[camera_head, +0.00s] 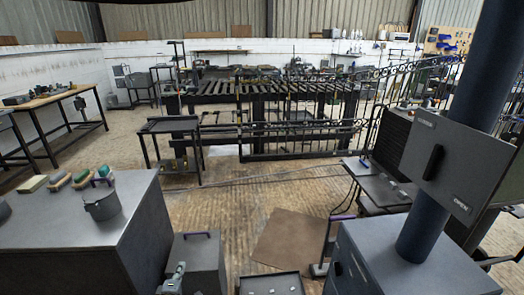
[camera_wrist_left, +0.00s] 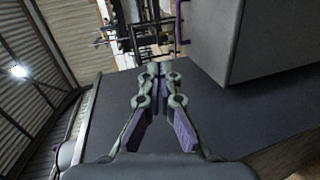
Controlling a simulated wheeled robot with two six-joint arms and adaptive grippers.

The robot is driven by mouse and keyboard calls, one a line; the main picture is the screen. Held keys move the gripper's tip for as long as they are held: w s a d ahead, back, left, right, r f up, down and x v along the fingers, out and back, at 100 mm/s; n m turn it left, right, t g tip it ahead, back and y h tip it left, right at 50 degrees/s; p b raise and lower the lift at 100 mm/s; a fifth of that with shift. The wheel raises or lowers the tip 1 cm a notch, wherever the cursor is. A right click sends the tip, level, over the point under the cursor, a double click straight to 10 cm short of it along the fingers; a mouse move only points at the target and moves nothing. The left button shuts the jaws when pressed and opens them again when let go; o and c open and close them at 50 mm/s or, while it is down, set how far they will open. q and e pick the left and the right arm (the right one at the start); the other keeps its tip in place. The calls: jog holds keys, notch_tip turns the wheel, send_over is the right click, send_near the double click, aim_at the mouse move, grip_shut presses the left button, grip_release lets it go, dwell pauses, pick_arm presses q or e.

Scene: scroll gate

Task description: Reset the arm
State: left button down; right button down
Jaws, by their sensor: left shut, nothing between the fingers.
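My left gripper (camera_head: 176,272) shows at the bottom of the head view, low in front of a grey box with a purple handle. In the left wrist view its green-grey linked fingers with purple pads meet at the tips (camera_wrist_left: 156,70). It is shut and empty, and I see no contact with anything. My right gripper is not in view. A grey panel (camera_head: 472,165) marked OPEN, with a dark upright handle (camera_head: 432,163), stands at the right of the head view by a blue column.
A grey cabinet (camera_head: 140,235) at left carries a bucket (camera_head: 102,206) and several coloured blocks (camera_head: 58,181). The grey box (camera_head: 197,262) stands beside it. A dark tray (camera_head: 271,284) and a brown mat (camera_head: 290,238) lie on the floor.

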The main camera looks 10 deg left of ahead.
pick_arm(q)
jog(key=s+d+f+m+g+h+p, duration=0.1)
jog(key=s+d+f+m+g, duration=0.3)
jog(key=s+f, duration=0.6)
jog(key=s+d+f+m+g+h+p, duration=0.1)
jog(key=s+f+m+g+p, duration=0.15)
jog(key=s+f+m, duration=0.6)
jog(key=s+d+f+m+g, duration=0.1)
jog(key=s+f+m+g, duration=0.1)
jog(key=s, duration=0.7)
jog(key=s+d+f+m+g+p, duration=0.1)
jog(key=s+f+m+g, duration=0.1)
jog(key=s, duration=0.8)
jog(key=s+d+f+m+g, duration=0.1)
jog(key=s+f+m+g, duration=0.2)
jog(key=s, duration=0.7)
notch_tip(320, 180, down, 2)
jog(key=shift+d+f, duration=0.25)
jog(key=shift+d, duration=0.05)
jog(key=shift+s, duration=0.1)
